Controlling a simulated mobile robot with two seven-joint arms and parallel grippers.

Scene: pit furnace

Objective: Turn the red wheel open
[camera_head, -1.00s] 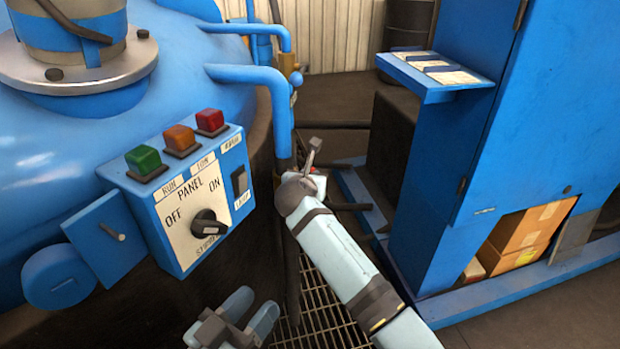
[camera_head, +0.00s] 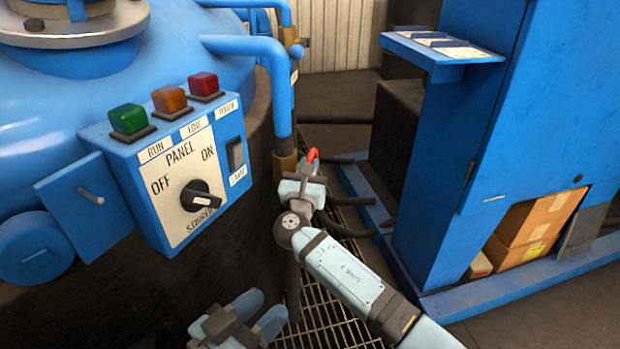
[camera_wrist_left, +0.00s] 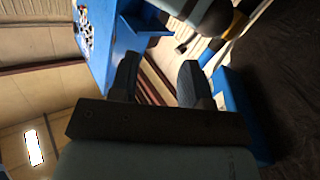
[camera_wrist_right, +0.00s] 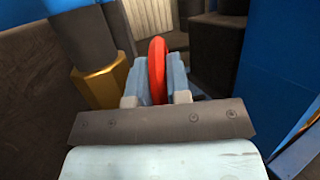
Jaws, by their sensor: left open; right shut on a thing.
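The red wheel (camera_wrist_right: 157,70) shows edge-on in the right wrist view, between the fingers of my right gripper (camera_wrist_right: 155,85). In the head view a small red arc of the wheel (camera_head: 312,155) sticks up past the right gripper (camera_head: 305,175). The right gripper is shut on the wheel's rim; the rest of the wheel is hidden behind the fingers. My left gripper (camera_head: 240,318) is open and empty at the bottom of the head view, in front of the furnace. Its two dark fingers are apart in the left wrist view (camera_wrist_left: 158,80).
The control panel (camera_head: 180,170) with green, orange and red buttons and a black knob stands left of the right gripper. A blue pipe (camera_head: 280,95) runs down just behind it.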

